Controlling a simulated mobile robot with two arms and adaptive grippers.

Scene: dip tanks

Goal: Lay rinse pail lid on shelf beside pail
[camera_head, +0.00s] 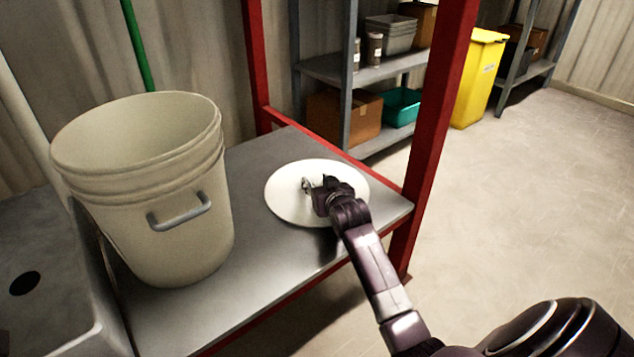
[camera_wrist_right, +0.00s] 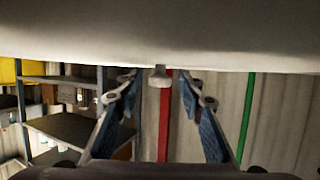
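The rinse pail (camera_head: 150,220) is a large cream bucket with a grey handle, standing upright and uncovered on the metal shelf (camera_head: 262,262). The round white lid (camera_head: 290,205) appears to lie flat on the shelf to the right of the pail, apart from it. My right gripper (camera_head: 314,190) is low over the middle of the lid. In the right wrist view the lid (camera_wrist_right: 160,35) fills the top, and its small knob (camera_wrist_right: 160,78) is between my right gripper's fingers (camera_wrist_right: 160,82). The fingers are spread, with gaps on both sides. My left gripper is out of view.
Red posts (camera_head: 440,110) frame the shelf's right side. A grey basin (camera_head: 40,265) with a dark hole is at the left. A rack (camera_head: 335,70) with boxes and a yellow bin (camera_head: 478,80) stand behind. The floor at right is clear.

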